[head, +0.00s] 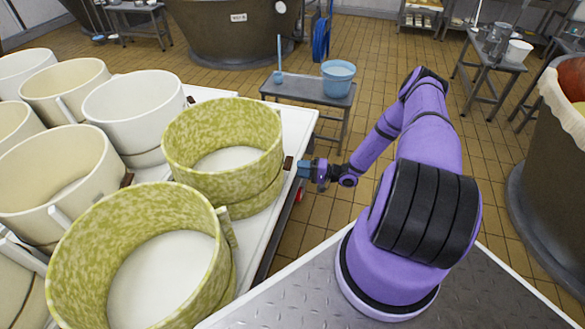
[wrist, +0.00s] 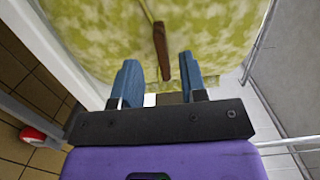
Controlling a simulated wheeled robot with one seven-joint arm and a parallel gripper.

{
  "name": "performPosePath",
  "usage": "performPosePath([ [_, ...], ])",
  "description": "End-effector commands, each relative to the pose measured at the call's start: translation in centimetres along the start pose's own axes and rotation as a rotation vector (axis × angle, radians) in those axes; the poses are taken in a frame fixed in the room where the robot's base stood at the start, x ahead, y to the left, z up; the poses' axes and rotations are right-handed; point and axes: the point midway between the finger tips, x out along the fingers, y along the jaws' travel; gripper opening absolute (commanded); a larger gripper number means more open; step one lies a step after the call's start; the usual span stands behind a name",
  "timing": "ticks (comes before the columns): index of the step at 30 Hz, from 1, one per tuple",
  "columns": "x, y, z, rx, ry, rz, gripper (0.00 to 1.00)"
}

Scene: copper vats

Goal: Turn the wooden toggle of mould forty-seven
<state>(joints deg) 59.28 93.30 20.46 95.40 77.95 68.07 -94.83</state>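A yellow-green mottled round mould (head: 228,183) stands near the right edge of the white table, and a brown wooden toggle (head: 288,163) sticks out on its right side. No mould number can be read. My gripper (head: 304,171) is just right of that toggle. In the wrist view my gripper (wrist: 160,82) is open, with its two blue fingers apart. The toggle (wrist: 161,50) shows against the mottled wall, its lower end between the fingertips, tilted slightly. I cannot tell whether a finger touches it.
A second mottled mould (head: 75,255) stands in front, and several cream moulds (head: 130,105) crowd the left. A low grey table (head: 305,93) with a blue bucket (head: 338,78) stands beyond. Tiled floor (head: 325,215) is clear right of the white table.

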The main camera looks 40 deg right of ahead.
Motion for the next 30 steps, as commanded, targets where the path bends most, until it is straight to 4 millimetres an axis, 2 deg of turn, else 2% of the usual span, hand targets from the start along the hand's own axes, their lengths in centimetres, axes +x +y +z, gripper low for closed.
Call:
performPosePath([
  [3, -2.3, 0.0, -0.1, -0.001, 0.002, 0.0, 0.39],
  [10, -5.1, 0.0, 0.0, -0.001, 0.0, 0.0, 0.39],
  [15, -5.7, 0.0, 0.0, 0.0, 0.0, -0.001, 0.39],
  [30, -5.7, 0.0, 0.0, 0.0, -0.001, -0.001, 0.39],
])
